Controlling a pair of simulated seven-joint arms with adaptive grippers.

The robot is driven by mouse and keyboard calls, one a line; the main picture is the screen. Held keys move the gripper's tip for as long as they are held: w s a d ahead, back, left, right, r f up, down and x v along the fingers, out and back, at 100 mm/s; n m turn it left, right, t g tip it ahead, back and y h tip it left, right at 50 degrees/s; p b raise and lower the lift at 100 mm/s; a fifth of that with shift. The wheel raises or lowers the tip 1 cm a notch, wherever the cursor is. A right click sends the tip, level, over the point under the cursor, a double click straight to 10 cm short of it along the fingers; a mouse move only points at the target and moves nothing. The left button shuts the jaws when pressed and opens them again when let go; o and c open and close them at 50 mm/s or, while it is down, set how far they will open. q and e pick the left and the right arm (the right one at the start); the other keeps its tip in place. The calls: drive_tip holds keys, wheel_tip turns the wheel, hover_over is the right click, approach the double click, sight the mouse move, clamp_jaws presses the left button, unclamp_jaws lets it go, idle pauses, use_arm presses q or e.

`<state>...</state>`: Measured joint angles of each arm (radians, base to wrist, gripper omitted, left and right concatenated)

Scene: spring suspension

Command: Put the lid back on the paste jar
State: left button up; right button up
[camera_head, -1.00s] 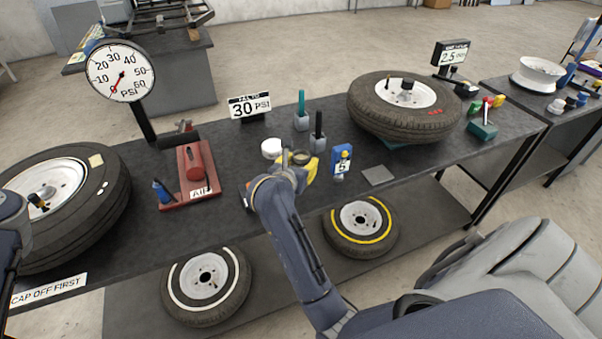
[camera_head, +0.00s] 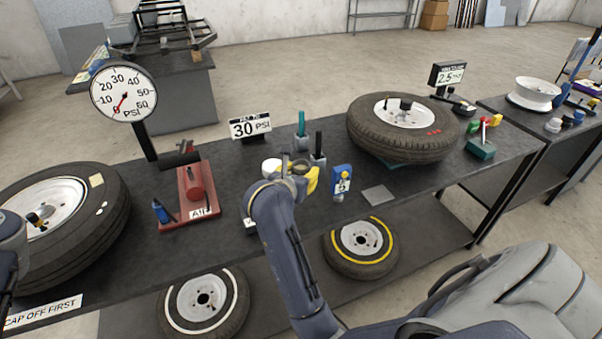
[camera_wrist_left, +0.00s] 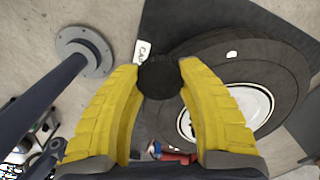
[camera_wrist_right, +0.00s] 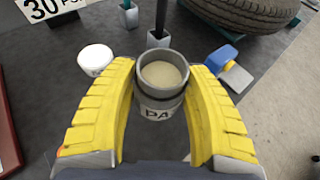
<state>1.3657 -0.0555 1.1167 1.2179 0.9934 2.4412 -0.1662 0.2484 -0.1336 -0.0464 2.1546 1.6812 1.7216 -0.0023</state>
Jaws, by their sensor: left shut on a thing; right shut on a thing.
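My right gripper (camera_wrist_right: 158,110) is shut on the paste jar (camera_wrist_right: 160,103), a grey jar with part of a "PA" label showing. Its top is open and pale paste shows inside. In the head view my right gripper (camera_head: 298,176) is over the middle of the bench, and my arm hides most of the jar. My left gripper (camera_wrist_left: 160,75) is shut on a round black disc, seemingly the lid (camera_wrist_left: 160,78), held in the fingertips with the bench edge and a tyre beyond it. In the head view the left fingers and lid are out of sight.
A small white tub (camera_wrist_right: 97,59) stands left of the jar. Brush holders (camera_head: 302,143) stand behind it, and a blue tester (camera_head: 341,181) to its right. A large tyre (camera_head: 70,225) lies on the bench's left, another (camera_head: 402,140) at back right. Bare bench lies in front.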

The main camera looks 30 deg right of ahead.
drive_tip(key=c, duration=0.5)
